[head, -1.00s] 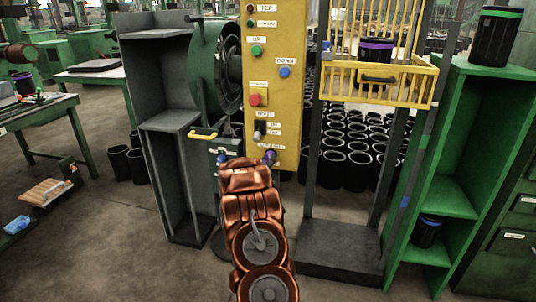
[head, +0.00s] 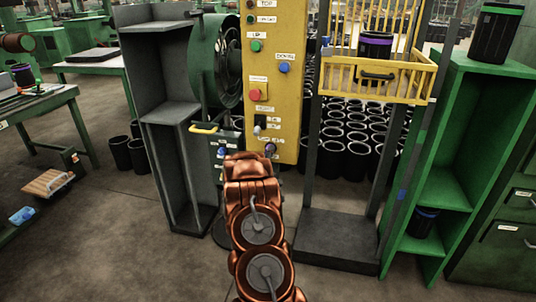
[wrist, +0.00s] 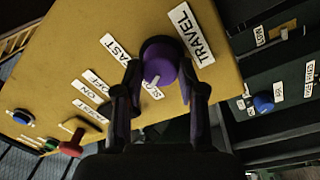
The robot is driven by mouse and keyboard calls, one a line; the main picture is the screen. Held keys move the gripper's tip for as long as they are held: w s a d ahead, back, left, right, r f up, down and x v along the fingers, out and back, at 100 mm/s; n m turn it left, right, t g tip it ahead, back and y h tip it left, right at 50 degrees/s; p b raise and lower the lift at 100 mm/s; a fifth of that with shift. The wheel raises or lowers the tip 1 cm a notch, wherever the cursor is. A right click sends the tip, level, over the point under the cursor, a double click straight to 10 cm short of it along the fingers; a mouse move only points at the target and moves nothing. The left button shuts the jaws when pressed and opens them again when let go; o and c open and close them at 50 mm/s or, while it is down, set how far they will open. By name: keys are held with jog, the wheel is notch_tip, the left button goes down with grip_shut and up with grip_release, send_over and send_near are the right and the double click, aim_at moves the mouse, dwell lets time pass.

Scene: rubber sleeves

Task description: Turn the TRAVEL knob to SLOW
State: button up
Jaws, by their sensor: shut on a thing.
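The purple TRAVEL knob (wrist: 160,68) sits on the yellow panel (wrist: 225,75). In the wrist view it is between the two fingers of my gripper (wrist: 160,82), which is shut on it. The knob's white pointer is aimed down and left in that view, toward the partly hidden SLOW label (wrist: 152,91). The FAST label (wrist: 115,49) lies left of the knob and the TRAVEL label (wrist: 191,35) right of it. In the head view the purple knob (head: 270,150) shows low on the yellow panel (head: 284,110), and my copper arm hides most of the gripper.
A red button (wrist: 72,143) and a blue button (wrist: 22,116) are on the same panel. A yellow cage (head: 410,85) holding a purple-banded sleeve (head: 375,46) stands right of the panel. A grey shelf (head: 165,110) stands left, a green shelf (head: 450,150) right.

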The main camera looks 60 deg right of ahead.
jog(key=shift+f, duration=0.1)
jog(key=o, duration=1.1)
jog(key=shift+o, duration=0.2)
jog(key=shift+a, duration=0.15)
jog(key=v, duration=1.1)
jog(key=shift+a, duration=0.35)
jog(key=shift+s, duration=0.15)
